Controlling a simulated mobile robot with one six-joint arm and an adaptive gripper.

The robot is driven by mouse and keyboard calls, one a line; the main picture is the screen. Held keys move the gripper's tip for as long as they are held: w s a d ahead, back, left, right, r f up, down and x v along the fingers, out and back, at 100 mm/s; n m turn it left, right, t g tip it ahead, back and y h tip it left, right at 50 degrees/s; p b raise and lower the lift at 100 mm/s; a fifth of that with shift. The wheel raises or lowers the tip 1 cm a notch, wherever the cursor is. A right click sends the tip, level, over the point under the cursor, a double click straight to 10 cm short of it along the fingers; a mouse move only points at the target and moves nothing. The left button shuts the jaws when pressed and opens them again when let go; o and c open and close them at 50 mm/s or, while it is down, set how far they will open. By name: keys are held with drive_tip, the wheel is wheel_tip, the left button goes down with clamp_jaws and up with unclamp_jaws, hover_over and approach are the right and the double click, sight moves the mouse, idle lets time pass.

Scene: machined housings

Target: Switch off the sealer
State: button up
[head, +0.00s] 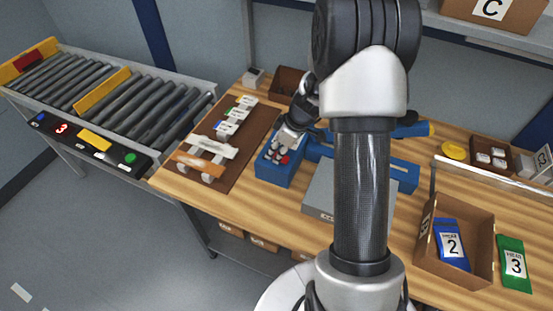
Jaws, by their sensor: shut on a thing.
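The sealer (274,175) is a blue machine on the wooden bench, with a control box at its left end and a long body reaching right behind my arm. Small white and red controls (285,160) sit on the control box. My gripper (287,147) points down at these controls, its fingers shut on what looks like the sealer's switch. The fingers cover most of that switch, so its position cannot be read.
A grey box (320,192) stands in front of the sealer. A brown board (216,180) with pale parts lies left, beside a roller conveyor (130,95). A carton (480,276) holding a blue packet (452,245) and a green packet (514,264) are at right.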

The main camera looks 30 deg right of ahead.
drive_tip(key=b, duration=0.3)
drive_tip(key=shift+d+f, duration=0.15)
drive_tip(key=shift+f, duration=0.05)
drive_tip(key=shift+s+r+t+b, duration=0.1)
drive_tip(key=shift+r+t+b, duration=0.1)
drive_tip(key=shift+t+b, duration=0.15)
drive_tip(key=o, duration=1.1)
drive_tip(key=shift+c, duration=0.2)
drive_tip(key=v, duration=1.2)
drive_tip(key=shift+d, duration=0.2)
